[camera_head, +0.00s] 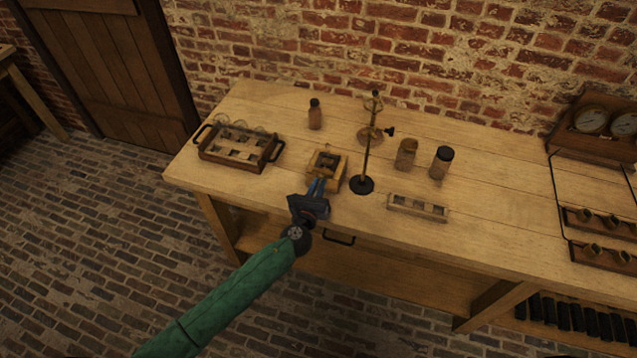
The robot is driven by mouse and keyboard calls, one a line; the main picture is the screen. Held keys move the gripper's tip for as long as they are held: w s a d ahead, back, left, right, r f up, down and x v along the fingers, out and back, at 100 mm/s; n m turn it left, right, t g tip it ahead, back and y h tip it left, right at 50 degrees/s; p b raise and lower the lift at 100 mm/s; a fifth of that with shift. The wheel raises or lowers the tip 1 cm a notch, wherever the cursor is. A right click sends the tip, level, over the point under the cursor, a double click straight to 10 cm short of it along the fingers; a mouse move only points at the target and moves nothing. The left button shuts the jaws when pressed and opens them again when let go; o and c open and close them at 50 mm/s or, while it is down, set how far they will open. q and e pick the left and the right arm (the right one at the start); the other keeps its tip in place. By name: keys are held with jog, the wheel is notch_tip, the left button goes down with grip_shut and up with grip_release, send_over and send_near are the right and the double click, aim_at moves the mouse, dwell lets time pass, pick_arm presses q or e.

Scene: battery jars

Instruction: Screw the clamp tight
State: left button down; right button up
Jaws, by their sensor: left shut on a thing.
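A stand (366,160) with a round black base and a thin upright rod stands near the middle of the table. A brass-coloured clamp (370,135) with a dark knob (389,131) sits partway up the rod. My left gripper (317,184) is left of the stand base, low at the table's front. My left gripper is apart from the clamp on the rod. My right gripper is not in view.
A wooden tray (246,160) with glass jars is at left. A brown bottle (315,114) stands behind the holder. Two jars (405,154) (441,163) and a low rack (417,207) are right of the stand. A gauge panel (594,121) is far right.

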pick_arm(q)
jog(key=shift+a+m+p, duration=0.15)
jog(key=shift+m+p, duration=0.8)
jog(key=shift+m, duration=0.85)
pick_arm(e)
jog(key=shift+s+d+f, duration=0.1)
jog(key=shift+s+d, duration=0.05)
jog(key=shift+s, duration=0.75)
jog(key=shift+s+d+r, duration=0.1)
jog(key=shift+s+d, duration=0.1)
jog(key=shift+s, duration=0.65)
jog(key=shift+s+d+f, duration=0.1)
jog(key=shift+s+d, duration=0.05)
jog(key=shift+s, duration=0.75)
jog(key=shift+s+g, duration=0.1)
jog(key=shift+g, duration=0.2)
pick_arm(q)
jog(key=c, duration=1.5)
grip_release()
jog(key=shift+w, duration=0.1)
